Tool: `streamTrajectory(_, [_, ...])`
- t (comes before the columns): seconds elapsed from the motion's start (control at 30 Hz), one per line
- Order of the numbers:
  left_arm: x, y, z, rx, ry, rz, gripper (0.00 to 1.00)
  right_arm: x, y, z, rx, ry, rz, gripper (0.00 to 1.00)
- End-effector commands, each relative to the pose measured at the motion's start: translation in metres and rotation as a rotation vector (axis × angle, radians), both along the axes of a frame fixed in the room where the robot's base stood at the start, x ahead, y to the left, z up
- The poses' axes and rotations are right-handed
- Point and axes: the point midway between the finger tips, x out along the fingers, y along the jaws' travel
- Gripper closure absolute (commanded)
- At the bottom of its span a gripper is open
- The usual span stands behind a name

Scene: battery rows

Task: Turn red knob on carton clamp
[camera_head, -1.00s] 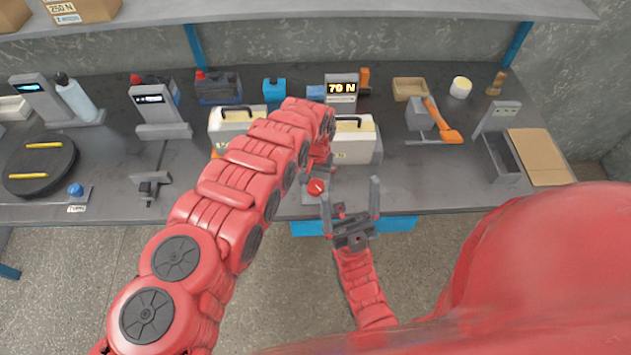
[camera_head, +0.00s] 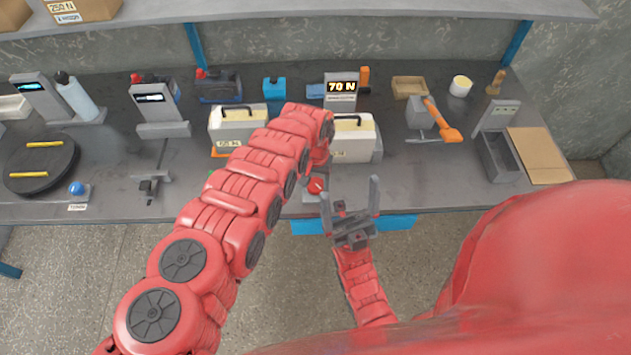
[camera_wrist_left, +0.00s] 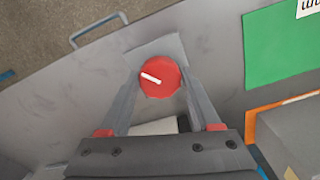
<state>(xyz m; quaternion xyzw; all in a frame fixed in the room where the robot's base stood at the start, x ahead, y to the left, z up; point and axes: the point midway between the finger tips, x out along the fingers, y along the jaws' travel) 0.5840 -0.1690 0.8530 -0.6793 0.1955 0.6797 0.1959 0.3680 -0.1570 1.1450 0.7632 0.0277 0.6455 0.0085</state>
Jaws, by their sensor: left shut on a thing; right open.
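The red knob (camera_wrist_left: 160,79) has a white pointer line and sits on a light grey base plate (camera_wrist_left: 168,50) near the front edge of the bench. My left gripper (camera_wrist_left: 159,82) has its two fingers around the knob, one on each side, and is shut on it. In the head view the knob (camera_head: 315,187) shows just below my left wrist, and my left arm hides the gripper and part of the clamp. A whitish carton (camera_head: 352,140) with a dark handle stands behind the knob. My right gripper (camera_head: 350,205) is open and empty, in front of the bench edge.
A display reading 70 N (camera_head: 341,88) stands behind the carton. A blue knob (camera_head: 76,188) is at the bench's left front. An orange-handled tool (camera_head: 440,120) and a grey bin (camera_head: 500,155) stand to the right. A green patch (camera_wrist_left: 282,45) lies near the left gripper.

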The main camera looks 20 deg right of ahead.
Motion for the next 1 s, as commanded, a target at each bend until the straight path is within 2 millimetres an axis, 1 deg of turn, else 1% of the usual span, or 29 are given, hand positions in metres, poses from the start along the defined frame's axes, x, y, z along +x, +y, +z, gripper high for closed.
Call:
streamTrajectory(0.27, [0.001,0.0,-0.001,-0.001,-0.001,-0.02,0.92,0.0,0.0,-0.002,0.0,0.0,0.0,0.06])
streamTrajectory(0.47, [0.002,0.0,-0.001,-0.002,-0.003,-0.103,0.92,0.0,0.0,-0.01,0.0,0.0,0.0,0.06])
streamTrajectory(0.67, [0.003,0.0,-0.002,-0.002,-0.005,-0.259,0.92,0.0,0.0,-0.023,0.0,0.0,0.0,0.06])
streamTrajectory(1.0, [0.003,0.0,-0.003,-0.003,-0.006,-0.577,0.92,0.0,0.0,-0.05,0.0,0.0,0.0,0.06])
